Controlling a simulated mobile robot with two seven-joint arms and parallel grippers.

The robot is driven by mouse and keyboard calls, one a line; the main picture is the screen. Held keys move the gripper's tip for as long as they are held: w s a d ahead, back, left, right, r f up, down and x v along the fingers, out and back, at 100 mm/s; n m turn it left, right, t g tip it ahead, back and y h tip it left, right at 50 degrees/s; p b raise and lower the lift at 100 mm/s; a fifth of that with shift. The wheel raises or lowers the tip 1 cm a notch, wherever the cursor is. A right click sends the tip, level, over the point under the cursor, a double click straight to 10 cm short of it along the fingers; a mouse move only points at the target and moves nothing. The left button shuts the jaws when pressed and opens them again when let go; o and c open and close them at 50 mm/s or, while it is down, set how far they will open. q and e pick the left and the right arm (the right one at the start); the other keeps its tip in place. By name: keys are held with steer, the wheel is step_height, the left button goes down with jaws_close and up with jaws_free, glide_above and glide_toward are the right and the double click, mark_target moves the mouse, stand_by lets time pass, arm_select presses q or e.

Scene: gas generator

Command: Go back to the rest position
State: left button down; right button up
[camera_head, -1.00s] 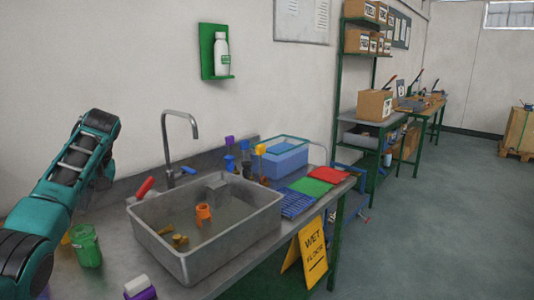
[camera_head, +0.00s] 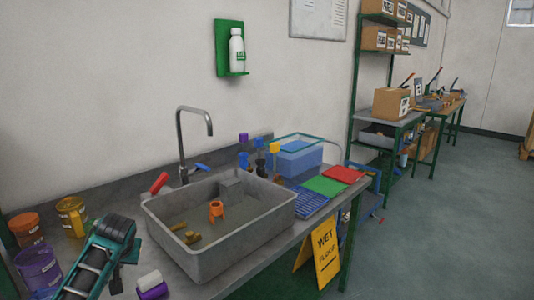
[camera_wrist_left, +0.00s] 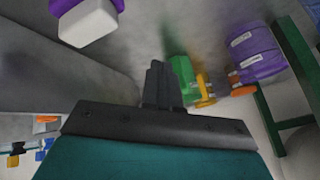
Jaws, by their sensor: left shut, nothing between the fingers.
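My left arm comes in at the lower left of the head view. My left gripper (camera_head: 116,284) is low over the counter, beside the white and purple object (camera_head: 151,284). In the left wrist view, my gripper (camera_wrist_left: 158,70) is shut and its fingers are together with nothing held. The white and purple object also shows at the top of that view (camera_wrist_left: 88,22). A green cup (camera_wrist_left: 182,72) is just beyond the fingertips there; in the head view it is hidden behind my arm. My right gripper is not in view.
The sink basin (camera_head: 222,247) with an orange part (camera_head: 216,210) inside is right of my arm. A purple bucket (camera_head: 38,268), an orange container (camera_head: 25,230) and a yellow mug (camera_head: 72,215) stand left.

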arm_select(q)
steer(key=w+d+r+m+t+h, duration=0.2)
steer(key=w+d+r+m+t, duration=0.1)
steer(key=w+r+t, duration=0.4)
steer(key=w+d+r+m+t+h, duration=0.2)
steer(key=w+d+r+m+t, duration=0.15)
steer(key=r+t, duration=0.4)
steer(key=s+d+f+g, duration=0.1)
steer(key=s+d+f, duration=0.2)
steer(key=s+f, duration=0.2)
steer(key=s+d+f+g+h, duration=0.1)
steer(key=s+d+f+g, duration=0.1)
steer(key=s+f, duration=0.3)
steer(key=s+d+f+g+h, duration=0.1)
steer(key=s+d+f, duration=0.3)
steer(key=f, duration=0.6)
steer(key=shift+s+d+f+g, duration=0.1)
steer(key=shift+s+d+g, duration=0.25)
steer(key=shift+s+g, duration=0.1)
steer(key=s+d+f+g, duration=0.1)
steer(key=s+d+f, duration=0.2)
steer(key=s, duration=0.8)
steer(key=s+d+f+g+h, duration=0.1)
steer(key=s+d+f, duration=0.3)
steer(key=s, duration=0.7)
steer(key=shift+d+f+n+g, duration=0.2)
steer(key=shift+f+n+g, duration=0.15)
steer(key=shift+f+g, duration=0.5)
